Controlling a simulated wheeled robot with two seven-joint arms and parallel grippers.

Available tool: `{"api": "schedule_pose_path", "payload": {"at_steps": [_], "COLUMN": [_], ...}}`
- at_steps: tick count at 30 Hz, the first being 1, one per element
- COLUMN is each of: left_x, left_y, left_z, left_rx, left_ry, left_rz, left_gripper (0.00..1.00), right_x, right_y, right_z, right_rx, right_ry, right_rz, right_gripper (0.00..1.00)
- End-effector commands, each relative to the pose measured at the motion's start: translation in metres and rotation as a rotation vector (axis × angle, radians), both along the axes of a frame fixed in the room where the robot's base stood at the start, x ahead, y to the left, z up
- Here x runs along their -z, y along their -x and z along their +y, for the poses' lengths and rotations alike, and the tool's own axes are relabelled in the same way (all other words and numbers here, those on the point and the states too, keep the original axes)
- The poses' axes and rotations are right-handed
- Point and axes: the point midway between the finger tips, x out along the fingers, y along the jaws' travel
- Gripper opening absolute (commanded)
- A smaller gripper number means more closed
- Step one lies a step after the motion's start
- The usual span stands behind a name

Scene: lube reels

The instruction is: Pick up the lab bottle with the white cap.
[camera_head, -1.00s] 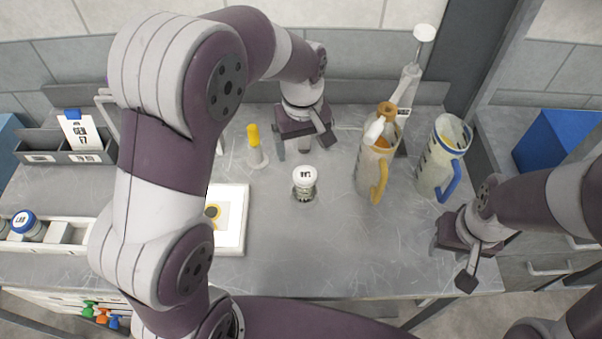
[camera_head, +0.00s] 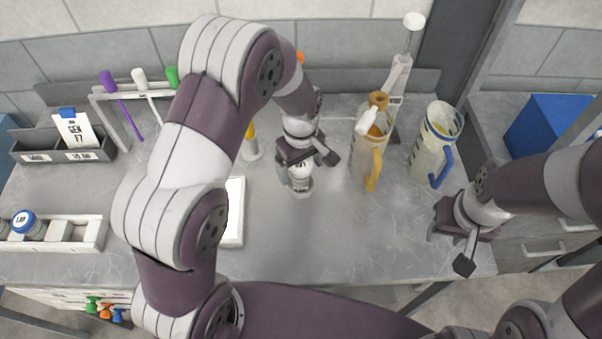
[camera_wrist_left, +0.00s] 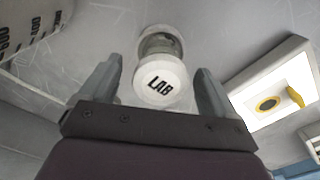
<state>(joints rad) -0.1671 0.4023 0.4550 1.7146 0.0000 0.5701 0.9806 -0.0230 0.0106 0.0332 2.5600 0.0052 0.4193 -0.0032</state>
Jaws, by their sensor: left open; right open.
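The lab bottle with the white cap (camera_head: 300,184) stands on the grey bench, partly hidden under my left gripper in the head view. In the left wrist view, its white cap (camera_wrist_left: 160,82) marked LAB sits between the two fingers. My left gripper (camera_head: 306,165) is open above and around the cap, with a gap visible on each side in the wrist view (camera_wrist_left: 158,88). My right gripper (camera_head: 456,250) is open and empty at the bench's right front, away from the bottle.
Two measuring jugs, one with a yellow handle (camera_head: 372,170) and one with a blue handle (camera_head: 437,150), stand right of the bottle. A white tray (camera_head: 233,212) lies to its left. A rack (camera_head: 75,236) holds a blue-capped bottle (camera_head: 27,224). The front bench is clear.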

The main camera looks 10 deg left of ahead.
Motion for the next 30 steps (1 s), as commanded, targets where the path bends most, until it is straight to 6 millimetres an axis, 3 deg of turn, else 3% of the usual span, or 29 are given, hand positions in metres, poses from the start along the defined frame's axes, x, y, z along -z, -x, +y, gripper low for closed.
{"api": "schedule_pose_path", "payload": {"at_steps": [6, 11, 12, 20, 23, 30], "left_x": [0.001, 0.001, 0.001, -0.002, -0.018, -0.077], "left_y": [0.0, 0.0, 0.0, -0.001, -0.001, -0.001], "left_z": [0.0, 0.0, 0.0, 0.0, 0.0, 0.0], "left_rx": [0.0, 0.0, 0.0, 0.0, 0.0, 0.0], "left_ry": [0.0, 0.001, 0.001, 0.001, 0.001, 0.001], "left_rz": [-0.001, -0.001, -0.001, -0.002, -0.005, -0.005], "left_gripper": [0.87, 0.35, 0.31, 0.31, 0.31, 0.31], "right_x": [0.0, 0.0, 0.0, 0.001, 0.005, 0.014], "right_y": [0.0, 0.0, 0.0, 0.0, 0.0, 0.0], "right_z": [0.0, 0.0, 0.0, 0.0, 0.0, 0.0], "right_rx": [0.0, 0.0, 0.0, 0.0, 0.0, 0.0], "right_ry": [0.0, 0.0, 0.0, 0.0, 0.0, 0.0], "right_rz": [0.0, 0.0, 0.0, 0.0, 0.0, 0.0], "right_gripper": [0.43, 0.43, 0.43, 0.43, 0.43, 0.43]}}
